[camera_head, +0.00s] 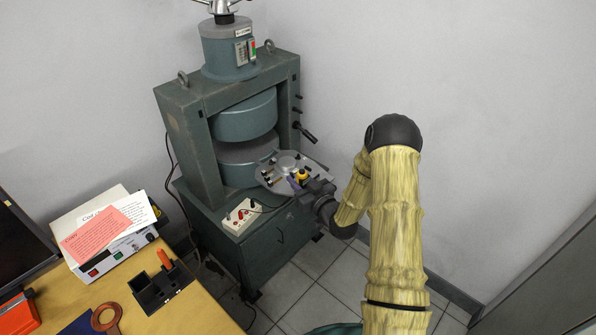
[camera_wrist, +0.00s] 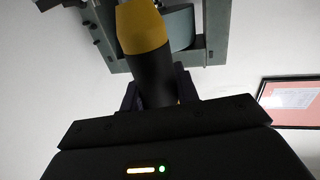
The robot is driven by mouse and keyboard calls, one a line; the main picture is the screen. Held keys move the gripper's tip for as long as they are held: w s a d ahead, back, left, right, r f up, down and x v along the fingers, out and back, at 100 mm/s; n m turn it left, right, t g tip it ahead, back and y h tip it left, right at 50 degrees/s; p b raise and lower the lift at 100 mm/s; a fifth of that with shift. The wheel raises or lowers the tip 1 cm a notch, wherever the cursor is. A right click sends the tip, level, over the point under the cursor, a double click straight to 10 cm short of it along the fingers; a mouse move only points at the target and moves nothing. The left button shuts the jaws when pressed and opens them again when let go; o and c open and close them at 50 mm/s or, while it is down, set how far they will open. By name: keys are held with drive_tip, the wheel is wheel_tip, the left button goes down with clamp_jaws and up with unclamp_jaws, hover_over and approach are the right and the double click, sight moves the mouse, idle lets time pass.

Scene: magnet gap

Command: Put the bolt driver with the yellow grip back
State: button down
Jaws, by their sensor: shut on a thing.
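The bolt driver (camera_wrist: 146,40) has a yellow and black grip and stands between my gripper's fingers in the wrist view. Its yellow part also shows in the head view (camera_head: 303,175). My gripper (camera_wrist: 158,88) is shut on the grip. In the head view my gripper (camera_head: 310,188) is at the front right of the magnet, over the edge of a grey round plate (camera_head: 268,183). The driver's lower end is hidden. A black holder (camera_head: 148,294) on the wooden table has an orange-handled tool (camera_head: 165,260) standing in it.
The green magnet frame (camera_head: 190,140) stands against the wall, with small parts on the plate before its gap. A white socket box (camera_head: 242,216) sits below. The wooden table (camera_head: 195,315) holds a white instrument (camera_head: 115,252), papers and a copper-coloured ring (camera_head: 106,318).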

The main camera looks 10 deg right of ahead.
drive_tip(key=s+f+m+t+h, duration=0.1)
drive_tip(key=s+f+m+h, duration=0.3)
drive_tip(key=s+f+h, duration=0.3)
drive_tip(key=s+f, duration=0.3)
drive_tip(key=s, duration=0.1)
drive_tip(key=shift+d+f+m, duration=0.2)
drive_tip(key=shift+d+m, duration=0.05)
drive_tip(key=shift+m, duration=0.05)
drive_tip(key=shift+w+d, duration=0.1)
drive_tip(key=shift+d, duration=0.05)
